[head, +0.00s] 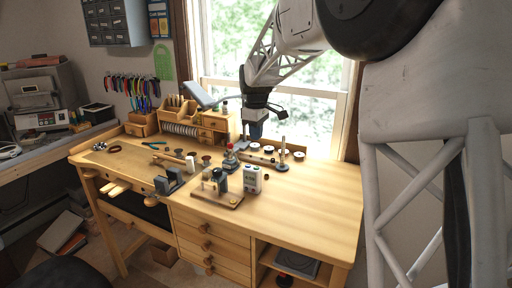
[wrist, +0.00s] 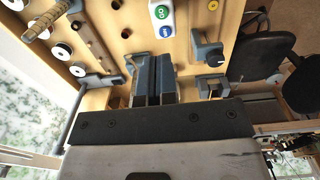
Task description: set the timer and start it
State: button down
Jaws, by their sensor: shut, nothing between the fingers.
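The timer looks to be the small white upright device (head: 252,180) on the workbench, right of a small wooden-based stand. In the wrist view a white unit with a green and a blue button (wrist: 162,18) shows at the top edge, partly cut off. My gripper (head: 256,133) hangs above the back of the bench, behind the timer and apart from it. In the wrist view its fingers (wrist: 152,60) are together, with nothing held. The timer's display cannot be read.
The wooden workbench (head: 310,200) is clear at right. A red-topped bottle (head: 231,158) and a rack with white spools (head: 268,150) stand behind. A grey vise-like block (head: 169,181) is further left.

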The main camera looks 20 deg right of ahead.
jog(key=shift+r, duration=1.3)
jog(key=s+a+m+t, duration=0.1)
jog(key=s+a+m, duration=0.15)
jog(key=s, duration=0.85)
jog(key=s+a+m, duration=0.2)
jog(key=s+a, duration=0.2)
jog(key=s, duration=0.7)
jog(key=s+a+f+m, duration=0.1)
jog(key=s+f+m, duration=0.1)
jog(key=s, duration=0.8)
jog(key=s+a+f+m+t, duration=0.1)
jog(key=s+f, duration=0.4)
jog(key=s, duration=0.6)
jog(key=shift+s+a+f+m, duration=0.3)
jog(key=shift+a+m, duration=0.3)
jog(key=shift+m, duration=0.25)
